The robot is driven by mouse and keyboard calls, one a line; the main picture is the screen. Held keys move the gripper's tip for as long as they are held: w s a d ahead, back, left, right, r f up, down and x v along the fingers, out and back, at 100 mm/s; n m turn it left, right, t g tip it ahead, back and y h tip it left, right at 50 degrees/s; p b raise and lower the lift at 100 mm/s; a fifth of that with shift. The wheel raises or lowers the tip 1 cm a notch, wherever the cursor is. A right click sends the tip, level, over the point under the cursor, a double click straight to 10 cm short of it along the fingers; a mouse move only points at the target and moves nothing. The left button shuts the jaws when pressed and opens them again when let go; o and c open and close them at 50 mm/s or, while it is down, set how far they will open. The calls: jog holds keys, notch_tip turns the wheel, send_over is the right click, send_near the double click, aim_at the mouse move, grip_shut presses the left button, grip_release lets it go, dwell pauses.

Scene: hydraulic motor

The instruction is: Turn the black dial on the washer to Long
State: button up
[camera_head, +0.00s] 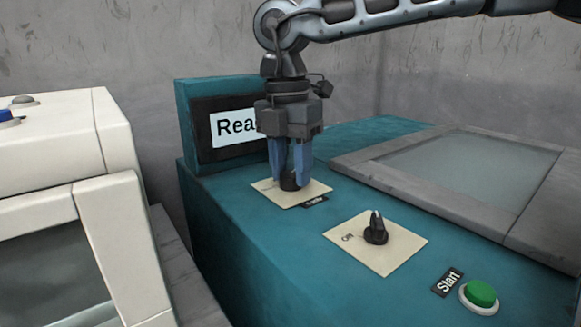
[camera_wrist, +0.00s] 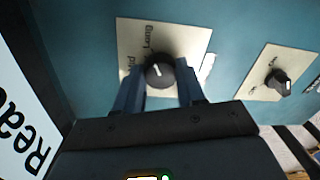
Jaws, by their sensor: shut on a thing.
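The teal washer (camera_head: 225,235) stands in the middle of the head view. Its black dial (camera_head: 289,182) sits on a cream plate near the display. In the wrist view the dial (camera_wrist: 160,72) shows a white pointer mark, with "Long" printed above it and a partly hidden "Mid" at its left. The pointer is tilted up and slightly left, near "Long"; I cannot tell the exact setting. My gripper (camera_head: 290,178) points straight down from above, its blue fingers shut on the dial from both sides.
A second black knob (camera_head: 376,230) marked "Off" sits on another cream plate. A green Start button (camera_head: 481,293) is at the front right. The display (camera_head: 233,128) stands close behind my gripper. A grey-framed glass lid (camera_head: 470,165) is at right, a white machine (camera_head: 60,150) at left.

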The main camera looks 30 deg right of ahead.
aim_at(289, 172)
dwell(0.3)
jog(key=o, duration=1)
jog(key=shift+o, duration=0.2)
jog(key=r, duration=0.4)
jog(key=r+p, duration=0.1)
jog(key=r, duration=0.2)
jog(key=shift+w+a+r, duration=0.1)
jog(key=shift+w+r, duration=0.1)
jog(key=shift+r, duration=0.2)
